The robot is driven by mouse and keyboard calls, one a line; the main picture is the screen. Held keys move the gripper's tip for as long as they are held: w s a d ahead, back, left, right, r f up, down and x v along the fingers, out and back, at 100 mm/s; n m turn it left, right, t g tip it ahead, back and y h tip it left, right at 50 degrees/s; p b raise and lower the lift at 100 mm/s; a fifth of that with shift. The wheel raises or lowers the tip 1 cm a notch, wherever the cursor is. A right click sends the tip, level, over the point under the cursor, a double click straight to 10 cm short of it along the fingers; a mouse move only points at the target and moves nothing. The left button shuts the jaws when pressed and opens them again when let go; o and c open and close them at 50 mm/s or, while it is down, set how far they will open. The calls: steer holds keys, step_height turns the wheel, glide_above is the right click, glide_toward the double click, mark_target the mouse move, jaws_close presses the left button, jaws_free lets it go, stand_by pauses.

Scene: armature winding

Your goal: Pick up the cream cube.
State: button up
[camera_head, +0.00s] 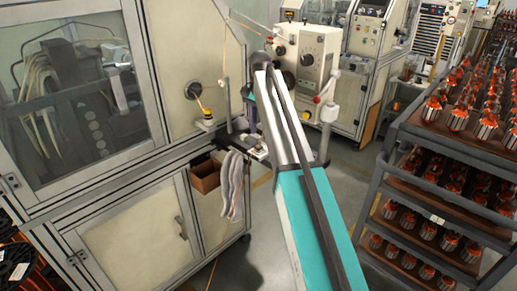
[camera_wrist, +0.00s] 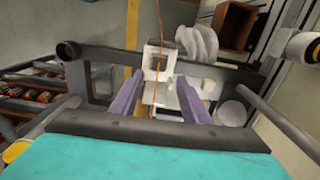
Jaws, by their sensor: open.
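A small cream block (camera_wrist: 208,85), which looks like the cream cube, sits in the wrist view just right of my right fingertip. It is small in the picture, and I cannot tell it for certain from the other pale parts around it. My gripper (camera_wrist: 160,80) is open, with its two purple fingers apart. Between and beyond the fingers is a pale fixture (camera_wrist: 153,62) with an orange wire running over it. No cube shows between the fingers. In the head view my arm hides most of the gripper and the work spot.
White gloves (camera_head: 233,185) hang beside a brown open box (camera_head: 205,174) on the cream machine cabinet (camera_head: 140,235). A grey rack (camera_head: 403,150) of copper-wound armatures stands at the right. Bare floor (camera_head: 265,240) lies between them.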

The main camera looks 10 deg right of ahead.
mark_target(259, 149)
stand_by(0.3)
steer(key=shift+s+f+p, duration=0.2)
steer(key=shift+f+p, duration=0.4)
steer(key=shift+f, duration=0.25)
steer(key=shift+f+p, duration=0.55)
steer(key=shift+f, duration=1.2)
jaws_close()
